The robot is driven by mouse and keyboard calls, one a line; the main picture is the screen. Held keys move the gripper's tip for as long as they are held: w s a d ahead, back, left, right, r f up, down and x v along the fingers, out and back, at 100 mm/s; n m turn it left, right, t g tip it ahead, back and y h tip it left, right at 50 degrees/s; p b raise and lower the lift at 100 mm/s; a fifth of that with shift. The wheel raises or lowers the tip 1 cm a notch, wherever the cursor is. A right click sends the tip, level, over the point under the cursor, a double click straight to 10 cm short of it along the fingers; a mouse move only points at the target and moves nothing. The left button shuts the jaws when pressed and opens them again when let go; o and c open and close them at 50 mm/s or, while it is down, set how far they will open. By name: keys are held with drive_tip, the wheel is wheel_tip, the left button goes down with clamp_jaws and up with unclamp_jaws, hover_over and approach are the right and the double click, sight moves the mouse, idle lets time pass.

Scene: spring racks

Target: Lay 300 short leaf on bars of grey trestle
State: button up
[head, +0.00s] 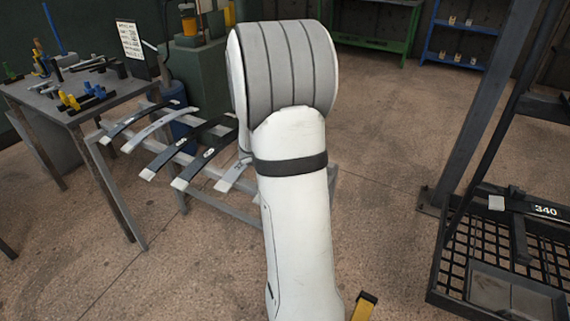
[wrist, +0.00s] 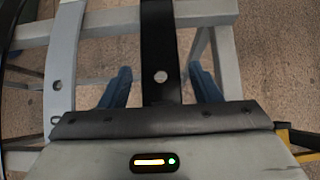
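The grey trestle (head: 120,200) stands at the left in the head view, with several curved leaves lying across its bars. Some are dark, such as one dark leaf (head: 181,151), and some are light grey, such as one grey leaf (head: 150,131). Their marks are too small to read, so I cannot tell which is the 300 short leaf. In the wrist view my gripper (wrist: 162,86) has its blue fingers apart, one on each side of a dark leaf (wrist: 160,35) with a round hole. Gaps show on both sides. My arm hides the gripper in the head view.
A workbench (head: 60,108) with tools and clamps stands beside the trestle at the left. A dark rack with a mesh shelf marked 340 (head: 545,211) stands at the right. A grey leaf (wrist: 62,60) lies left of the fingers.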

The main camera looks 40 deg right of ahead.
drive_tip(key=shift+o, duration=0.8)
drive_tip(key=shift+f, duration=0.1)
drive_tip(key=p+v, duration=0.2)
drive_tip(key=v, duration=0.6)
drive_tip(key=shift+s+a, duration=0.1)
drive_tip(key=s+a+r+m+y+p, duration=0.2)
drive_tip(key=s+a+r+m, duration=0.2)
drive_tip(key=a+m, duration=0.3)
drive_tip(key=s+a+r+m+y+p, duration=0.3)
drive_tip(key=s+a+r+m, duration=0.1)
drive_tip(key=s+a+m, duration=0.3)
drive_tip(key=s+a+r+m+y+p, duration=0.2)
drive_tip(key=s+a+r+m+y, duration=0.1)
drive_tip(key=a+m, duration=0.5)
drive_tip(key=s+a+r, duration=0.1)
drive_tip(key=s+a, duration=0.1)
drive_tip(key=shift+s+a+r+g+p, duration=0.3)
drive_tip(key=shift+s+r+g, duration=0.05)
drive_tip(key=shift+r+g, duration=0.05)
